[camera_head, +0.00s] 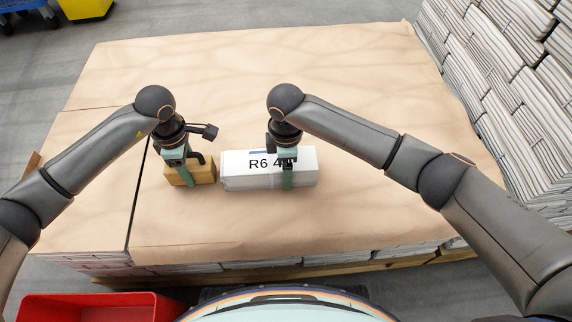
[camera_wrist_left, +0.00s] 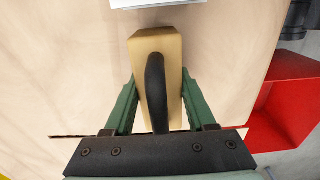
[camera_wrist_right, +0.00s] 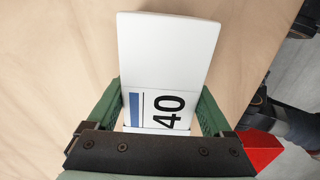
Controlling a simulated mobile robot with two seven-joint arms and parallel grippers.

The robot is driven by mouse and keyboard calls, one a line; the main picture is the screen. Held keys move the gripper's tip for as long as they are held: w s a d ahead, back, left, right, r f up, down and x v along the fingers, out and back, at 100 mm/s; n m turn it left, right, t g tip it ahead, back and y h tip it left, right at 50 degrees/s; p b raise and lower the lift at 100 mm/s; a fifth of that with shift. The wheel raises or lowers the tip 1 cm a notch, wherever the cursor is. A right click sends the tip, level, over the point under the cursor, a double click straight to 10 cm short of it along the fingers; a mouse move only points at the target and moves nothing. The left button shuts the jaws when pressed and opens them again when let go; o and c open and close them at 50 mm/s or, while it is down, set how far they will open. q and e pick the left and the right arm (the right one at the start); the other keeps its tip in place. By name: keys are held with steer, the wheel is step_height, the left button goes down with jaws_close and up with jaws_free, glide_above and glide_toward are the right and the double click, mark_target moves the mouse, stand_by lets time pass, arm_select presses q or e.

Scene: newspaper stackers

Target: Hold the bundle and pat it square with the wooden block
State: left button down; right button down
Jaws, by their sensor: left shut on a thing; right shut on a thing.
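The bundle (camera_head: 238,170) is a white block of paper with a label reading "R6 4…" on top, lying on the brown paper sheet. It fills the middle of the right wrist view (camera_wrist_right: 168,50). My right gripper (camera_head: 288,180) is shut across the bundle right of its middle, hiding part of the label. The wooden block (camera_head: 205,172) is tan with a dark handle and sits just left of the bundle, a narrow gap apart. It also shows in the left wrist view (camera_wrist_left: 170,45). My left gripper (camera_head: 183,176) is shut on the wooden block, fingers on its sides.
Brown paper (camera_head: 250,80) covers the wide stack, with clear room behind and right of the bundle. A dark seam (camera_head: 139,195) runs left of the block. Tall newspaper stacks (camera_head: 500,90) stand at the right. A red bin (camera_head: 95,306) sits at the front left.

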mark_target(203, 163)
arm_select(q)
steer(key=shift+w+d, duration=0.1)
steer(key=shift+d, duration=1.4)
steer(key=shift+d, duration=0.4)
arm_select(e)
steer(key=shift+a+r, duration=0.1)
steer(key=shift+a, duration=0.1)
stand_by(0.6)
arm_select(q)
steer(key=shift+a, duration=2)
arm_select(e)
steer(key=shift+d, duration=0.1)
arm_select(q)
steer(key=shift+r, duration=3.55)
arm_select(e)
steer(key=shift+d, duration=0.1)
jaws_free()
